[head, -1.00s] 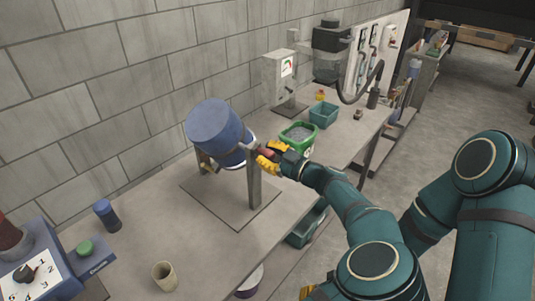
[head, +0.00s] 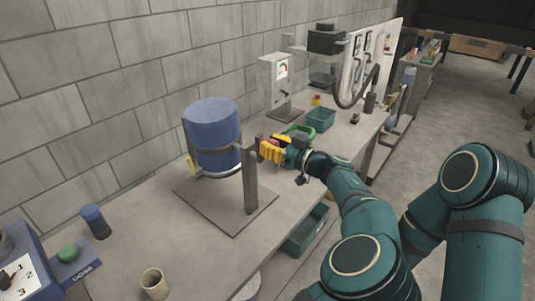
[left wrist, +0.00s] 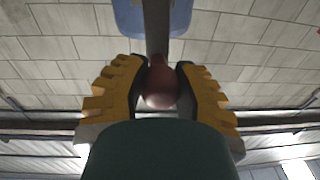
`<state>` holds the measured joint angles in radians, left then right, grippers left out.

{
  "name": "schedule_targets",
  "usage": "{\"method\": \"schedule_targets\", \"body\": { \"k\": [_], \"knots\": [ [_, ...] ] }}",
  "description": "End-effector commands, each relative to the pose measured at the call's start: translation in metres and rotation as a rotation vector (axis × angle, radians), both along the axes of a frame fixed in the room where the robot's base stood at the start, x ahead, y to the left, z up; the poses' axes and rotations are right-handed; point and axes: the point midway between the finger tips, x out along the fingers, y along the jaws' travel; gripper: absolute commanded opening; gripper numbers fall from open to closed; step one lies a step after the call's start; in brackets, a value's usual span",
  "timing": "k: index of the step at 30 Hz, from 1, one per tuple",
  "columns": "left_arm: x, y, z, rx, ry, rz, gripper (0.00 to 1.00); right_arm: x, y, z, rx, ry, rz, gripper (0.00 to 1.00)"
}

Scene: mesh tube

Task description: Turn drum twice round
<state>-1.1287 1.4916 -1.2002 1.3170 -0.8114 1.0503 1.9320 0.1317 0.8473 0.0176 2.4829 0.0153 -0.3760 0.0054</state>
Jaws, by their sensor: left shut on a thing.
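The blue drum (head: 214,132) stands upright in a grey metal frame (head: 251,185) on a flat plate on the bench. The knob is mostly hidden in the head view. My right gripper is not in view.
A beige cup (head: 154,284), a blue bottle (head: 96,221) and a control box (head: 28,268) stand at the front left.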

Motion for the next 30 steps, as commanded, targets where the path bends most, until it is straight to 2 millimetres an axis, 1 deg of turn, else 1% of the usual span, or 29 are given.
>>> {"method": "schedule_targets", "body": {
  "k": [1, 8, 25, 26, 27, 28, 29, 30],
  "knots": [
    [0.0024, -0.0009, -0.0007, 0.016, 0.021, -0.001, 0.0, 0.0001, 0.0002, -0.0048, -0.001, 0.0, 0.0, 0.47],
    [0.0078, -0.0054, 0.0003, 0.072, 0.098, -0.002, 0.0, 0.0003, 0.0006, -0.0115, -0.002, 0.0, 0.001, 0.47],
    [0.0097, -0.007, 0.0013, 0.094, 0.128, -0.002, 0.0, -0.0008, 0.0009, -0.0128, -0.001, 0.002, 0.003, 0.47],
    [0.0097, -0.007, 0.0013, 0.094, 0.128, -0.002, 0.37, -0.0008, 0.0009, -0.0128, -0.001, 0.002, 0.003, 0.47],
    [0.0097, -0.007, 0.0013, 0.094, 0.128, -0.002, 0.51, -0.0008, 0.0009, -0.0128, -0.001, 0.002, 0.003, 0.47],
    [0.0097, -0.007, 0.0012, 0.094, 0.128, -0.002, 0.61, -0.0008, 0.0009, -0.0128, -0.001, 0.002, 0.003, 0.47],
    [0.0097, -0.007, 0.0011, 0.094, 0.128, -0.002, 0.63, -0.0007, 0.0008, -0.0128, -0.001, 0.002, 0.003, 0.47],
    [0.0096, -0.0069, 0.0009, 0.094, 0.128, -0.002, 0.63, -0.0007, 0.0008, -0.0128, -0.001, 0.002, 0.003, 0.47]
  ]
}}
